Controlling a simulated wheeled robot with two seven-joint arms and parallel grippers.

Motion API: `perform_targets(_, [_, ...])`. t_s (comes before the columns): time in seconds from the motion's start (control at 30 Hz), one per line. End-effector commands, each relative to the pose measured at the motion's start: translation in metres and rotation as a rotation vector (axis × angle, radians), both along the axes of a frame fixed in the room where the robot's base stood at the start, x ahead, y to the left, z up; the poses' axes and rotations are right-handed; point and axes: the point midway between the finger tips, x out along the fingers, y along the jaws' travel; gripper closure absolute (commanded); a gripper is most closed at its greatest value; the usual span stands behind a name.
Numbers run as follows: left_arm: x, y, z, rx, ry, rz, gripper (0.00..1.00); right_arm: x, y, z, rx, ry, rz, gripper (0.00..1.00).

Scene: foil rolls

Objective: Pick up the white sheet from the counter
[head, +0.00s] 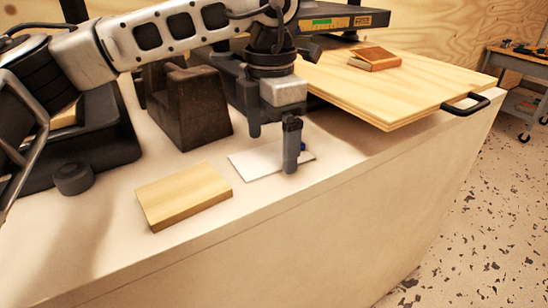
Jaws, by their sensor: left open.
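The white sheet (255,166) lies flat on the pale counter (330,178), near its front edge. My left gripper (273,150) points down over the sheet from above, with its two fingers apart and nothing seen between them. The nearer finger (290,150) covers the right part of the sheet. I cannot tell whether its tip touches the sheet or the counter. A small blue spot shows beside that finger. My right gripper is not in view.
A wooden block (184,196) lies left of the sheet. A dark brown block (188,108) stands behind it. A cart (520,75) stands far right.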

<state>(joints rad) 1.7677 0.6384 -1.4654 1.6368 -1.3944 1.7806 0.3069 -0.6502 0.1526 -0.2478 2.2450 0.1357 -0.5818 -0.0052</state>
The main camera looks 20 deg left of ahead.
Motion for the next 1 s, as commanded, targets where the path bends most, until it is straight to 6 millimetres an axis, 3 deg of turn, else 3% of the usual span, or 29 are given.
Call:
perform_targets(0.33, [0.0,0.0,-0.008,-0.001,-0.001,0.001,0.1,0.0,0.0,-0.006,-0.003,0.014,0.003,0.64])
perform_targets(0.5, [0.0,0.0,-0.008,-0.001,-0.001,0.001,0.55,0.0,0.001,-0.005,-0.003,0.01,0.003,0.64])
perform_targets(0.83, [0.0,0.0,-0.006,-0.001,-0.002,0.001,0.55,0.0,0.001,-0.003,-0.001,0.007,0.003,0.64])
perform_targets(1.0, [0.0,0.0,0.006,-0.001,-0.002,0.0,0.55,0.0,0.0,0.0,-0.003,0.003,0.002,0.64])
